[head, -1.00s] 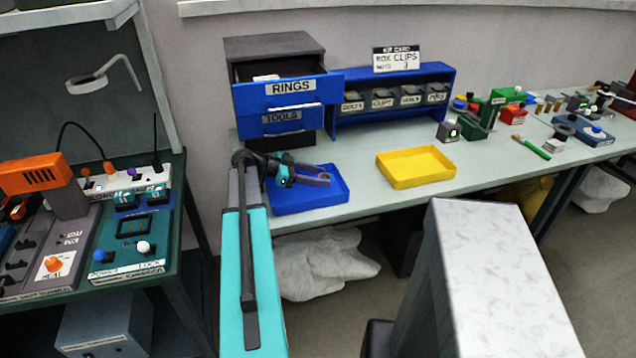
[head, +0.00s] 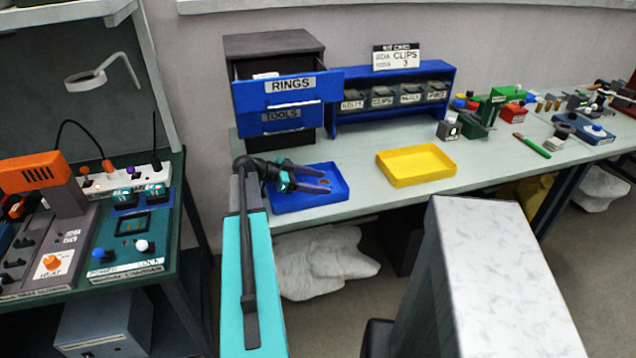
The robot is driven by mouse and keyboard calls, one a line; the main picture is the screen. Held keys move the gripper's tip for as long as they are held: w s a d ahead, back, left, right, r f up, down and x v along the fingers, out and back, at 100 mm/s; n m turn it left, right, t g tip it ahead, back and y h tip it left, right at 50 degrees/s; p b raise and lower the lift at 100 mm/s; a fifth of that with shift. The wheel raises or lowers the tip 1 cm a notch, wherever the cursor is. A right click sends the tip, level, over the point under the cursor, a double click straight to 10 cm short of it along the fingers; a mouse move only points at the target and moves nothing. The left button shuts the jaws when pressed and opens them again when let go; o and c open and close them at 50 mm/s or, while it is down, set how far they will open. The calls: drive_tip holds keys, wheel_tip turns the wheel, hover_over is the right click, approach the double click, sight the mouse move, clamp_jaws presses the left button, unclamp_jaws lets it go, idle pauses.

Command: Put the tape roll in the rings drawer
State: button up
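The rings drawer (head: 247,93) is the upper blue drawer of the dark cabinet at the back left. It is pulled out, and something white shows inside it. My gripper (head: 322,181) is over the blue tray (head: 332,198) in front of the cabinet, with its two dark fingers spread apart. A small brownish thing (head: 325,181) shows between the fingertips; it may be the tape roll, but it is too small to tell. I cannot see any contact between it and the fingers.
The tools drawer (head: 268,129) below is shut or nearly so. A yellow tray (head: 417,172) stands to the right, and a blue rack (head: 393,118) with labelled bins behind it. Several small parts crowd the table's right end. Bare tabletop lies between the two trays.

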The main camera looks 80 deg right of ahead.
drive_tip(key=shift+p, duration=0.9)
drive_tip(key=shift+w+b, duration=0.35)
drive_tip(key=b+v, duration=0.4)
drive_tip(key=v, duration=0.9)
drive_tip(key=shift+a, duration=0.15)
drive_tip(key=shift+c, duration=1.2)
drive_tip(key=shift+s+a, duration=0.1)
